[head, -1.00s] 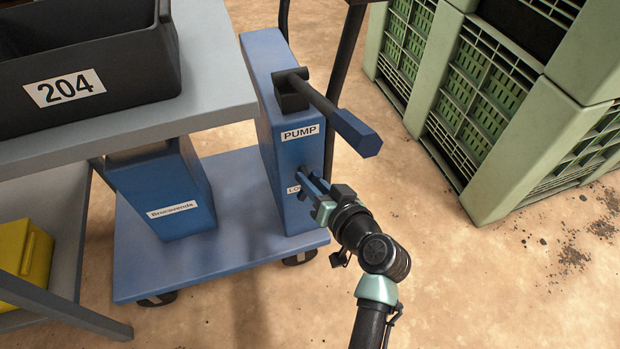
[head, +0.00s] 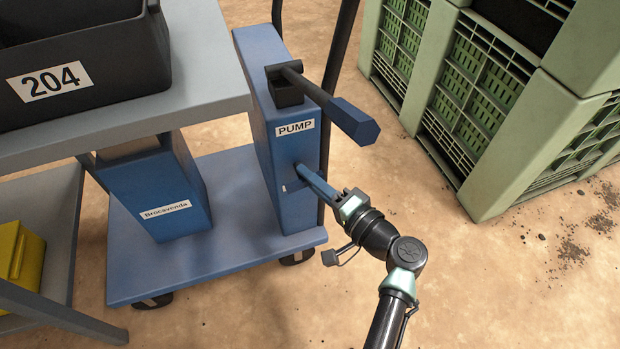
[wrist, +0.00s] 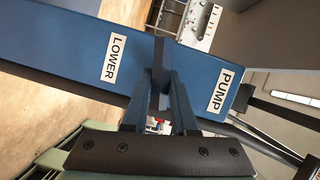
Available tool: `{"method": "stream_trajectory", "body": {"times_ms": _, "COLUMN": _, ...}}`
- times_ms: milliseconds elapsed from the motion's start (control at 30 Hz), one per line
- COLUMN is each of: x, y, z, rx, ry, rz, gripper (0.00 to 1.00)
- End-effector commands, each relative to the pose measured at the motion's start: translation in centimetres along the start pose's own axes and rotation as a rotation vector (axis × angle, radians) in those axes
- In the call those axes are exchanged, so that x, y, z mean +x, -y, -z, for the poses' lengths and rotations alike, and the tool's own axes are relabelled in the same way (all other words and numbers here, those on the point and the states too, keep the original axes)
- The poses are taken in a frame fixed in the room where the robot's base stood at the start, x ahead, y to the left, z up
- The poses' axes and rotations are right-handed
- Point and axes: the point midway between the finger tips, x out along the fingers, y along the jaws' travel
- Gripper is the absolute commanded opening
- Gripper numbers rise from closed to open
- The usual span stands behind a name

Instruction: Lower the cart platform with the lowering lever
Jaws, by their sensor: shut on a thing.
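The cart's blue column (head: 268,110) carries a PUMP label and a black pump handle with a blue grip (head: 352,122). The lowering lever (wrist: 162,72) is a thin blue bar sticking out of the column below the PUMP label. My gripper (head: 328,190) is shut on the lever; its fingers (wrist: 165,105) lie on both sides of it in the wrist view. The LOWER label (wrist: 114,60) is readable there but mostly hidden in the head view. The grey cart platform (head: 213,75) is raised above the blue base (head: 235,240) and bears a dark box marked 204 (head: 90,65).
Green slatted crates (head: 470,120) stand to the right of the cart. The pump handle juts out just above my gripper. A blue Brocavenda pillar (head: 160,195) stands under the platform. A yellow bin (head: 20,255) is at the lower left. Bare floor lies in front and right.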

Motion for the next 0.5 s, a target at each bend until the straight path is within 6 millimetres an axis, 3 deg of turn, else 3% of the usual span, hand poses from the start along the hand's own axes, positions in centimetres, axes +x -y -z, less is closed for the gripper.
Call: {"method": "stream_trajectory", "body": {"times_ms": 500, "x": 0.00, "y": -0.31, "z": -0.09, "rx": 0.203, "ry": 0.002, "rz": 0.083, "gripper": 0.00}}
